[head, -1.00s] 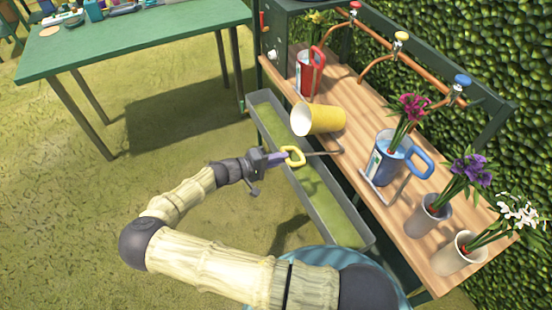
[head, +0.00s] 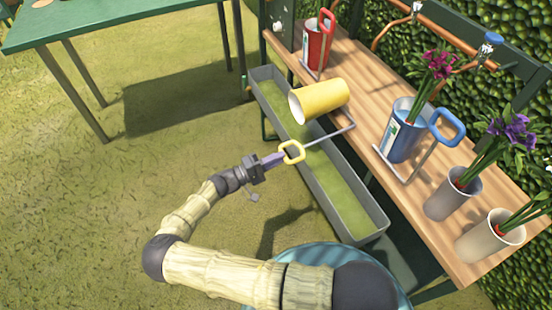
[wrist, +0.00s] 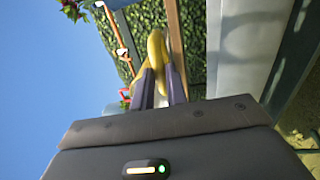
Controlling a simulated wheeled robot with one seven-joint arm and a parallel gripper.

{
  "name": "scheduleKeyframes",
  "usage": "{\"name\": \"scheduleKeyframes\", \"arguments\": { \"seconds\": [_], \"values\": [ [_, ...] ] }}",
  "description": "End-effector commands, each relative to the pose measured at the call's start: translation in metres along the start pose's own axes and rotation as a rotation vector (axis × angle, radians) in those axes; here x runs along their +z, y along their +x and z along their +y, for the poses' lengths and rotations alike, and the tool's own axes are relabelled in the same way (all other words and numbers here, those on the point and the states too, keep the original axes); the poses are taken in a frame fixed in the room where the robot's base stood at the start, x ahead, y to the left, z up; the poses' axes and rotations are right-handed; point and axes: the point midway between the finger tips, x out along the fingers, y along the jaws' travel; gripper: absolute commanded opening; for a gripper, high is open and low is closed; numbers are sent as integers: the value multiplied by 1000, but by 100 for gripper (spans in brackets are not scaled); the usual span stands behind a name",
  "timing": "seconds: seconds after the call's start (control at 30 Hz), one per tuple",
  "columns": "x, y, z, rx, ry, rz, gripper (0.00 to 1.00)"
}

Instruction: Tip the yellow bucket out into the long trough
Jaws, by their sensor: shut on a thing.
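The yellow bucket (head: 322,99) is tilted onto its side, its open mouth facing left and slightly down, over the long grey trough (head: 347,217). My gripper (head: 281,157) is shut on the bucket's yellow loop handle (head: 292,152), to the front left of the bucket. In the wrist view the fingers (wrist: 158,85) close on the yellow handle (wrist: 156,48). The trough hangs along the front of the wooden bench and has a greenish inside. The bucket's inside is mostly hidden, and I see nothing pouring from it.
A metal bracket (head: 332,133) juts over the trough. A green table (head: 125,24) stands at upper left; the grass between is open.

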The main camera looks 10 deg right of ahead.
Motion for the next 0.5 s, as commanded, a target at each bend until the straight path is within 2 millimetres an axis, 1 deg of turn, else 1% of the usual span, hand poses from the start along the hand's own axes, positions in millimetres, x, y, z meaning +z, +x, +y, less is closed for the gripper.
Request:
{"name": "scheduleKeyframes", "arguments": {
  "seconds": [0.03, 0.1, 0.47, 0.5],
  "values": [
    [2, 0, -4, 1, -1, -5, 0],
    [2, 0, -4, 1, -1, -5, 0],
    [2, 0, -4, 0, -1, -4, 0],
    [2, 0, -4, 0, -1, -4, 18]
  ]
}}
